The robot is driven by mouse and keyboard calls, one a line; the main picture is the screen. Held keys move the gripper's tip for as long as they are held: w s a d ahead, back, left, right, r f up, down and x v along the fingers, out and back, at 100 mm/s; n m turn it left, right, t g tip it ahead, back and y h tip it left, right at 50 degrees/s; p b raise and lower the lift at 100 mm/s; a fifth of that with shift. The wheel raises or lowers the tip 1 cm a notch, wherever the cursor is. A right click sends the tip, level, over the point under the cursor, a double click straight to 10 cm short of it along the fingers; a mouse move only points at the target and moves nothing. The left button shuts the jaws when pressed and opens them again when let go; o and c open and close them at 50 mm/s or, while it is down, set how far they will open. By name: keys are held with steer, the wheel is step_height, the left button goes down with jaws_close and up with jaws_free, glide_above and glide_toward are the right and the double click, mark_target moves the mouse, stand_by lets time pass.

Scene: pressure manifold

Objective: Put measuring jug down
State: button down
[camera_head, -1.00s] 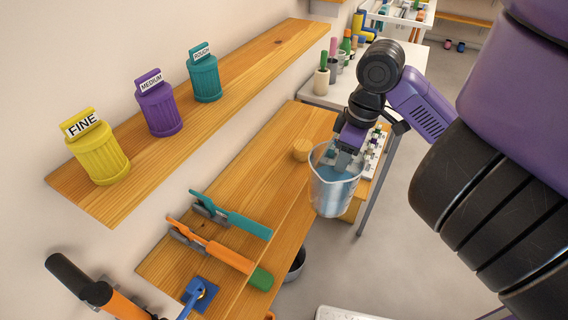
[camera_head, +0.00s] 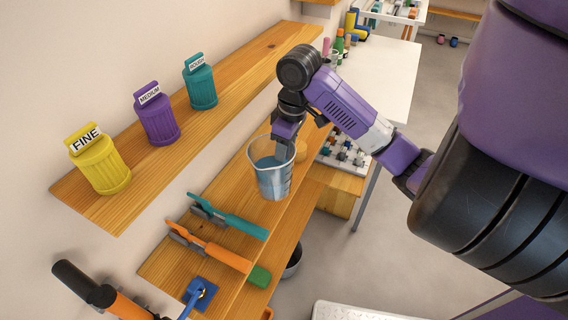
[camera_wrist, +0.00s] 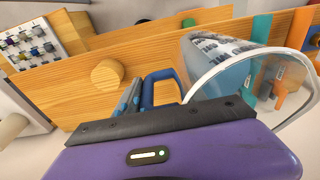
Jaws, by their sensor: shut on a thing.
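The measuring jug (camera_head: 271,176) is clear, with blue liquid inside and a blue handle. My gripper (camera_head: 284,142) is shut on its handle, at the jug's far side in the head view. In the wrist view the jug (camera_wrist: 222,62) lies at the upper right with its rim toward the camera, and the blue handle (camera_wrist: 158,88) sits between the fingers of my gripper (camera_wrist: 140,95). The jug appears over the wooden bench (camera_head: 228,185); whether its base touches the bench cannot be told.
A round wooden knob (camera_wrist: 107,74) is beside the handle. Yellow, purple and teal canisters (camera_head: 157,115) stand on the shelf (camera_head: 135,185). A rack of small fittings (camera_head: 342,155) is at the right.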

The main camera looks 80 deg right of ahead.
steer(key=shift+f, duration=2.2)
steer(key=shift+w+d+f, duration=0.1)
steer(key=shift+f, duration=0.2)
steer(key=shift+f, duration=0.15)
steer(key=c, duration=0.7)
jaws_free()
steer(key=shift+o, duration=0.2)
step_height(320, 180, up, 12)
steer(key=s+p, duration=0.1)
steer(key=shift+s, duration=0.15)
